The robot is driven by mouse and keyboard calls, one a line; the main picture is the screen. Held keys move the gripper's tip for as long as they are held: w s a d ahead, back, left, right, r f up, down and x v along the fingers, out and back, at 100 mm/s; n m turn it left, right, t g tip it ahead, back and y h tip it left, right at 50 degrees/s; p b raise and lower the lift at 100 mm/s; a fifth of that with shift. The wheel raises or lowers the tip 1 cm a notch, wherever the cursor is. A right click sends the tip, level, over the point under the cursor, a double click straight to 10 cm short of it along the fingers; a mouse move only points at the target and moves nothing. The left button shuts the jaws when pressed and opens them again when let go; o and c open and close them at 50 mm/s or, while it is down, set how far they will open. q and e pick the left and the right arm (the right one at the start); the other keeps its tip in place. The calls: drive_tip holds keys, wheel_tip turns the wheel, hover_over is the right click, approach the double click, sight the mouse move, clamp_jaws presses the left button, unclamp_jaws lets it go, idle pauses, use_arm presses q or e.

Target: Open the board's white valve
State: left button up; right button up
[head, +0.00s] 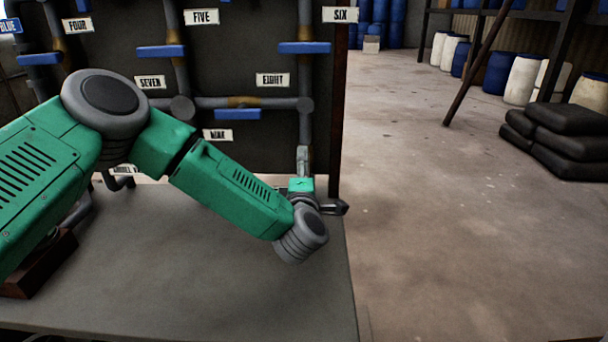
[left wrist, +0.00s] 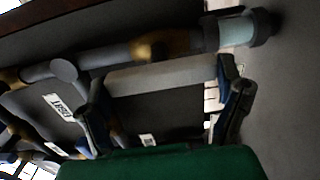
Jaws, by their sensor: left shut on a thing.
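The dark board (head: 245,25) stands behind the table, with grey pipes and blue valve handles. My left arm reaches across it to the board's lower right, where my left gripper (head: 317,197) is low by the vertical pipe. In the left wrist view my left gripper (left wrist: 162,92) is shut on a white bar-shaped handle (left wrist: 160,77), the white valve. The bar spans between the two fingers and lies roughly along the pipe (left wrist: 110,58) behind it. In the head view my arm and gripper hide this handle. My right gripper is not in view.
Blue handles (head: 303,47) sit on the upper pipes, with plates such as EIGHT (head: 272,80). The grey table (head: 190,280) below is mostly bare. Open floor (head: 440,220) lies to the right, with dark sacks (head: 565,135) and barrels (head: 522,78) beyond.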

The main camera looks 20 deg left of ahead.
use_arm(q)
drive_tip(key=shift+a+f, duration=0.1)
drive_tip(key=o, duration=1)
drive_tip(key=shift+s, duration=0.2)
drive_tip(key=v, duration=1.1)
drive_tip(key=shift+s, duration=0.15)
drive_tip(key=shift+f, duration=0.1)
